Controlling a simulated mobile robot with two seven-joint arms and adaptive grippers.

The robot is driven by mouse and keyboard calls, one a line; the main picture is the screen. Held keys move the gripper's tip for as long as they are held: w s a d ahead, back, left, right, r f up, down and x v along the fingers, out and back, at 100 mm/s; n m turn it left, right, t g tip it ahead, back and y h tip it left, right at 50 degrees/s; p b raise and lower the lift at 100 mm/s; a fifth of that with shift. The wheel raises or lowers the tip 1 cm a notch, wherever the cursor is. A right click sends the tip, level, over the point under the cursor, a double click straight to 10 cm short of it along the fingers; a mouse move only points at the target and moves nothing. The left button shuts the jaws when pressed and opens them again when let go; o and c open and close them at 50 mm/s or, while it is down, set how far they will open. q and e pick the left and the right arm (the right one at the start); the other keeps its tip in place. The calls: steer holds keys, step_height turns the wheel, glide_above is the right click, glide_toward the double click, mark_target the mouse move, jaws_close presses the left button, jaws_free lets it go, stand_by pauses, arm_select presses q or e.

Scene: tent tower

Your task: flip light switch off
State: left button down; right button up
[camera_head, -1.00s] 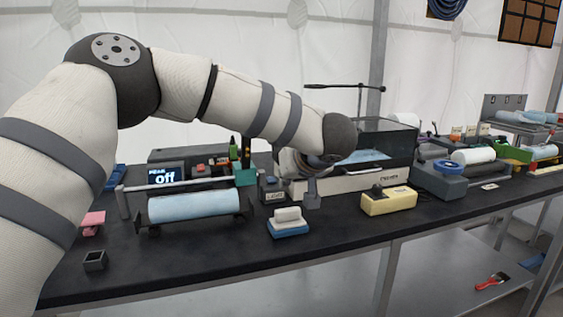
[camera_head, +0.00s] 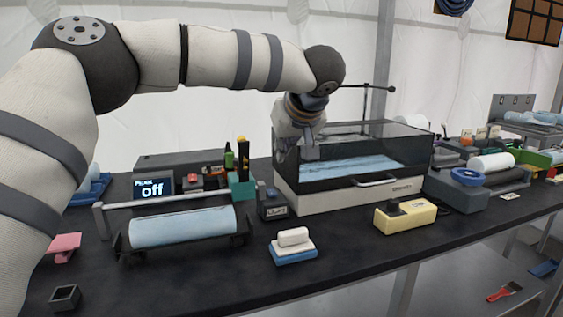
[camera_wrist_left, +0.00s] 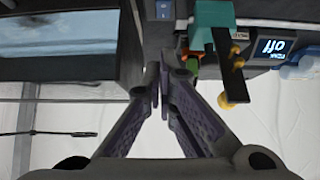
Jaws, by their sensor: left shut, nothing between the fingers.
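The light switch is a small dark box with a pale label (camera_head: 273,206), standing on the black bench left of the glass-topped tank. In the left wrist view, what looks like the same dark box (camera_wrist_left: 165,10) is cut off at the top edge, beyond the fingertips. The switch's rocker position is too small to tell. My left gripper (camera_head: 309,152) hangs in front of the tank's left side, above and right of the switch and apart from it. Its purple-grey fingers (camera_wrist_left: 157,75) are shut and empty. My right gripper is not in view.
A display reading "off" (camera_head: 155,188) and a teal holder with pens (camera_head: 242,185) stand left of the switch. A blue roll on a stand (camera_head: 182,227), a white-and-blue block (camera_head: 293,247) and a yellow box (camera_head: 405,216) stand nearer. The tank (camera_head: 350,195) stands right.

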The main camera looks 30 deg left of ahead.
arm_select(q)
glide_above(272, 193)
steer(key=d, duration=0.2)
steer(key=f, duration=0.4)
steer(key=f+b, duration=0.1)
steer(key=f, duration=0.1)
steer(key=shift+s+a, duration=0.15)
steer(key=shift+a, duration=0.1)
step_height(272, 193, down, 2)
steer(key=shift+a+f, duration=0.1)
steer(key=shift+f, duration=0.8)
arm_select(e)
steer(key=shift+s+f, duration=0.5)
